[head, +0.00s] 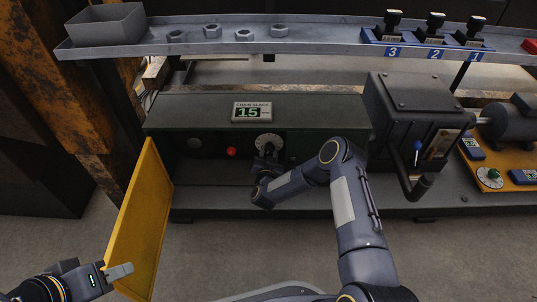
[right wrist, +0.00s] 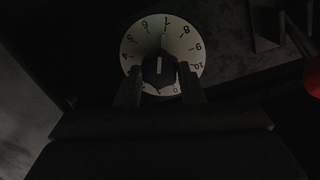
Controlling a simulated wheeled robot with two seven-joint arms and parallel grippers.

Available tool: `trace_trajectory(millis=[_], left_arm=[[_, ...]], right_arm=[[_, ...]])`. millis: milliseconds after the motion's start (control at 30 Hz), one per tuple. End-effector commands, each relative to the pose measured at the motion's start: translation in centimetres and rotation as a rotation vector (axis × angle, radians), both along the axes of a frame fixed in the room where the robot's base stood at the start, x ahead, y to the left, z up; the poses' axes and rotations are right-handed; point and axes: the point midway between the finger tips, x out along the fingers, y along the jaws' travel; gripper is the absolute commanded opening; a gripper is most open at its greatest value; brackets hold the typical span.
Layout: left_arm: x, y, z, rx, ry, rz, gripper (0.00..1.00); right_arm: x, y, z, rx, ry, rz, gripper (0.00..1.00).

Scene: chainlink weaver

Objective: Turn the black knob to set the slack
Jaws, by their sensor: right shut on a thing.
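The black knob (right wrist: 158,72) sits on a white numbered dial (right wrist: 135,42), with a pale pointer line on its face. In the head view the dial (head: 268,141) is on the front of the dark green box, under the chain slack display (head: 252,112), which reads 15. My right gripper (head: 267,160) is at the knob; in the right wrist view its fingers (right wrist: 160,88) are shut on the knob, one on each side. My left gripper (head: 120,271) is at the lower left by the yellow door's bottom edge. Its fingers overlap in view, so its opening is unclear.
The yellow door (head: 145,220) stands open left of the box. A red button (head: 231,152) is left of the dial. A dark crank box (head: 405,110) stands to the right. A metal shelf (head: 330,33) with several nuts runs above.

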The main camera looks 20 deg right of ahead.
Motion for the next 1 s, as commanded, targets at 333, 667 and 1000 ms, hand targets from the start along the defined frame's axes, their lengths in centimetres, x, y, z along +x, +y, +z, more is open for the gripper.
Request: trace_trajectory(millis=[333, 667, 1000], left_arm=[[0.00, 0.00, -0.08, 0.000, 0.000, 0.000, 0.36], [0.00, 0.00, -0.08, 0.000, 0.000, 0.000, 0.36], [0.00, 0.00, -0.05, 0.000, 0.000, 0.000, 0.36]], right_arm=[[-0.06, -0.07, -0.09, 0.032, -0.007, -0.002, 0.12], [-0.06, -0.07, -0.09, 0.031, -0.007, -0.002, 0.45], [-0.05, -0.02, -0.02, 0.031, -0.008, 0.000, 0.56]])
